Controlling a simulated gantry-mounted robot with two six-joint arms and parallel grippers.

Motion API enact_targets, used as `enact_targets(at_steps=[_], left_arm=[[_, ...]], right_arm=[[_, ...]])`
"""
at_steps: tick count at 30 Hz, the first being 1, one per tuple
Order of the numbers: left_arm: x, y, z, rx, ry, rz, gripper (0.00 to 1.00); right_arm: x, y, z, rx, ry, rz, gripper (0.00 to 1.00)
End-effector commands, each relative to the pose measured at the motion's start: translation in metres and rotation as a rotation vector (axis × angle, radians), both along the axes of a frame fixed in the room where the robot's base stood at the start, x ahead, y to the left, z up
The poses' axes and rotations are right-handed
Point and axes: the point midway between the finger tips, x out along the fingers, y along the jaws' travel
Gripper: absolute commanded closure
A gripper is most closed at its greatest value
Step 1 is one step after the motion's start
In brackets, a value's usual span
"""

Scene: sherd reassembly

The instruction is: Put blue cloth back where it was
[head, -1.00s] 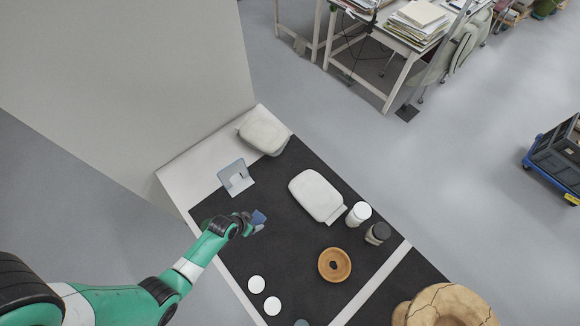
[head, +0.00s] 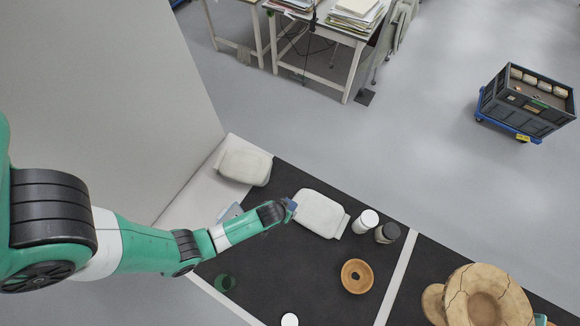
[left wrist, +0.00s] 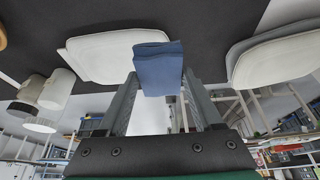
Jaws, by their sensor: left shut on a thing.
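The blue cloth (left wrist: 158,70) is a small folded piece between the fingers of my left gripper (left wrist: 160,88) in the left wrist view. I cannot tell how high above the mat the cloth is. My right gripper is not in view.
A cracked pot (head: 487,297) is at front right. The mat's middle is clear.

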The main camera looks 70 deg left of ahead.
Motion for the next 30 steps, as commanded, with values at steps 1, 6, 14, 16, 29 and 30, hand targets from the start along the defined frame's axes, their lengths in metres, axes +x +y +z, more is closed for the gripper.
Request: enact_targets(at_steps=[1,6,14,16,29,30], left_arm=[[0.001,-0.001,0.000,0.000,0.000,-0.004,0.85],[0.006,0.013,-0.012,0.001,-0.002,0.002,0.85],[0.030,0.081,-0.048,0.001,-0.003,0.006,0.85],[0.035,0.096,-0.066,0.001,-0.002,0.002,0.85],[0.045,0.125,-0.093,-0.001,0.000,-0.004,0.85],[0.046,0.127,-0.098,0.000,-0.001,-0.003,0.85]], right_arm=[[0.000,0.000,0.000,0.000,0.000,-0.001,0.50],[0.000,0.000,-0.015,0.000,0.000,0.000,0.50],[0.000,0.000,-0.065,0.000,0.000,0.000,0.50],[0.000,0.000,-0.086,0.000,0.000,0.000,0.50],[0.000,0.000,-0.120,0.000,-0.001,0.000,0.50],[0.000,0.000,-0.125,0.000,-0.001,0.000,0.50]])
